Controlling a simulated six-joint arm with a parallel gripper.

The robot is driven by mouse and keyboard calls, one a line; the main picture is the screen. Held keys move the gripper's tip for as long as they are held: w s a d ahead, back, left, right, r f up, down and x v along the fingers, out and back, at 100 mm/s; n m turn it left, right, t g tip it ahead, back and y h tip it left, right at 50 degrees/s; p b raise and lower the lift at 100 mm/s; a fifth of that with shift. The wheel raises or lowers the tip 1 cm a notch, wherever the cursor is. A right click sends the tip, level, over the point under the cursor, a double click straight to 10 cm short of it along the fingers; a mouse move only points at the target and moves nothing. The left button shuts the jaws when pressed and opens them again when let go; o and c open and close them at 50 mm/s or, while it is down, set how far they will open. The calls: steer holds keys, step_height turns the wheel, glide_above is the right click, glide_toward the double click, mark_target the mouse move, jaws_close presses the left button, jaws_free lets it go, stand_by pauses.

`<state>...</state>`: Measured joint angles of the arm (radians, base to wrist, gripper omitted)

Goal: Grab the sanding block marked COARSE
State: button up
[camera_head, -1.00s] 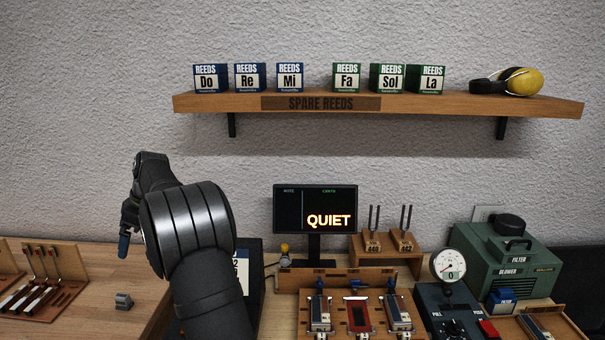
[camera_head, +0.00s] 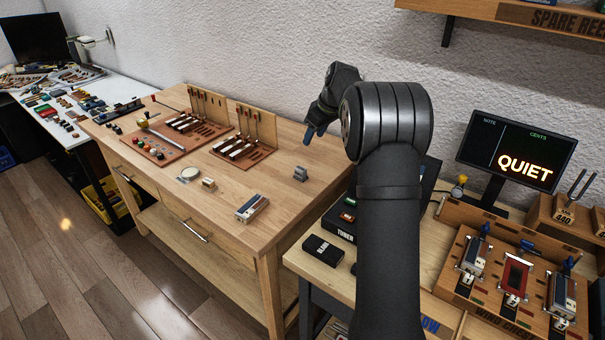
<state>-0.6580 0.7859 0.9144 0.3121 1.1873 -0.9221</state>
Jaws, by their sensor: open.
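I cannot read the word COARSE on anything in view, so I cannot tell which thing is that sanding block. A small tan block (camera_head: 208,184) lies on the wooden bench, its marking too small to read. A small grey block-like piece (camera_head: 300,174) sits near the bench's right end. My gripper (camera_head: 308,137) hangs above the back right part of the bench, tip down. It is open, with nothing seen in it.
The wooden bench (camera_head: 285,210) also holds a grey-and-wood reed part (camera_head: 252,208), a round pale disc (camera_head: 189,174) and upright tool racks (camera_head: 242,150). A black block (camera_head: 323,250) lies on the lower right table. The wind chest (camera_head: 500,285) stands right.

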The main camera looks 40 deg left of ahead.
glide_above(301, 169)
steer(key=d, duration=0.2)
steer(key=f, duration=1)
steer(key=shift+s+a+f, duration=0.1)
steer(key=shift+s, duration=0.15)
steer(key=shift+w+d+x, duration=0.15)
steer(key=shift+x, duration=1.2)
steer(key=shift+w+d+x, duration=0.15)
steer(key=shift+x, duration=1.25)
jaws_close()
